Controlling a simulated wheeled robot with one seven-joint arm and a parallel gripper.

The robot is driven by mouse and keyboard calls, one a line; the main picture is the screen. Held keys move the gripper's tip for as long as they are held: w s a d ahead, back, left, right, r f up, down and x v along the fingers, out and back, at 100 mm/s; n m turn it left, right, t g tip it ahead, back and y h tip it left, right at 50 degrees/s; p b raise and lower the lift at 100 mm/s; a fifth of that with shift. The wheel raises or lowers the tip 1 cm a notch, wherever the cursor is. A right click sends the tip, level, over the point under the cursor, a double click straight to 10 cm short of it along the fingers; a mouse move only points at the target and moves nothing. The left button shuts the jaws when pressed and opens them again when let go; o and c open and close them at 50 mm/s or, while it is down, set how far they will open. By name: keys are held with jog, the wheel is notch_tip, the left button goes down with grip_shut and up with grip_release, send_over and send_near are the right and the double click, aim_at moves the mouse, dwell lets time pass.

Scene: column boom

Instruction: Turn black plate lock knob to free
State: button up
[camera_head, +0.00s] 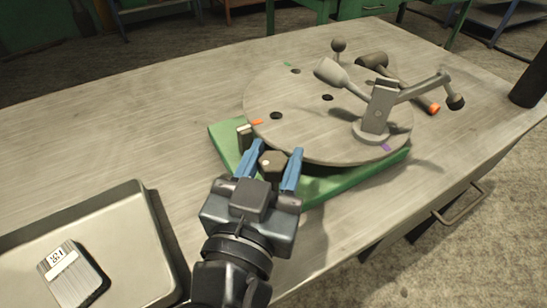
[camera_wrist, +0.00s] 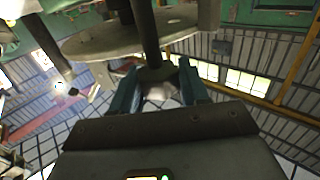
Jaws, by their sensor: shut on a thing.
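The black plate lock knob (camera_head: 272,165) stands at the front edge of the round grey plate, over the green base. It looks dark and many-sided, with a small pale dot on top. My gripper (camera_head: 277,152) reaches in from the front, its two blue fingers on either side of the knob and shut on it. In the wrist view the fingers of my gripper (camera_wrist: 158,68) flank the dark knob (camera_wrist: 157,76). The round plate (camera_head: 290,92) has several dark holes and coloured marks on its rim, orange near my gripper and purple at the right. The knob's lower part is hidden.
A grey post with ball-ended arms (camera_head: 378,112) stands on the plate. The green base (camera_head: 225,143) sits on a wooden table (camera_head: 150,120). A metal tray (camera_head: 150,240) holding a labelled grey block (camera_head: 70,277) is at the left. A dark cylinder (camera_head: 530,80) stands far right.

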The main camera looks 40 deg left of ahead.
jog(key=shift+c, duration=1)
